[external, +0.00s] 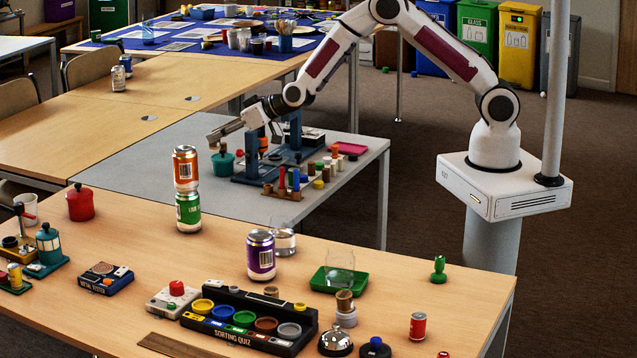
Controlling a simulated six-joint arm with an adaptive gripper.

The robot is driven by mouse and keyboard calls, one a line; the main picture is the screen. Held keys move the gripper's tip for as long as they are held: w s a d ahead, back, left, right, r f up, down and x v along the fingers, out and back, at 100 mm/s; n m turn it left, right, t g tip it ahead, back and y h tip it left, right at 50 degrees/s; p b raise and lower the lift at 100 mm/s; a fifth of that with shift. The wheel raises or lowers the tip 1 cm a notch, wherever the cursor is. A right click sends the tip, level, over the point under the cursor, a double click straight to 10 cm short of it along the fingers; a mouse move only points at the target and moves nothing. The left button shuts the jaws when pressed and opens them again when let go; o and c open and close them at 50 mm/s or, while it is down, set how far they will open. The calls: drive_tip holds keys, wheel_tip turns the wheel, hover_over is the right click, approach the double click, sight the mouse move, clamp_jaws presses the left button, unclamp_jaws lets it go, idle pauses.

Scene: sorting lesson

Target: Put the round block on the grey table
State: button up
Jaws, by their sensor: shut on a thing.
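The grey table (142,168) stands in the middle, between the wooden tables. I cannot tell whether this is the round block, and I cannot pick out the round block elsewhere for certain. A teal pot (222,162) with a dark knob stands on the grey table just below my fingertips. I cannot tell whether the fingers touch the knob.
A blue stand (250,163) and a rack of colored pegs (283,192) are right of the teal pot. A pink tray (350,148) lies at the right. Stacked cans (187,212) rise on the near wooden table. The grey table's left part is clear.

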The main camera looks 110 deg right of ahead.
drive_tip(key=shift+s+d+f, duration=0.1)
drive_tip(key=shift+d+f, duration=0.05)
drive_tip(key=shift+d, duration=0.15)
drive_tip(key=shift+f, duration=2.5)
drive_tip(key=shift+f, duration=0.1)
drive_tip(key=shift+f, duration=3)
drive_tip(key=shift+f, duration=0.1)
drive_tip(key=shift+f, duration=1.8)
drive_tip(key=shift+f, duration=0.1)
drive_tip(key=o, duration=0.8)
drive_tip(key=shift+o, duration=0.2)
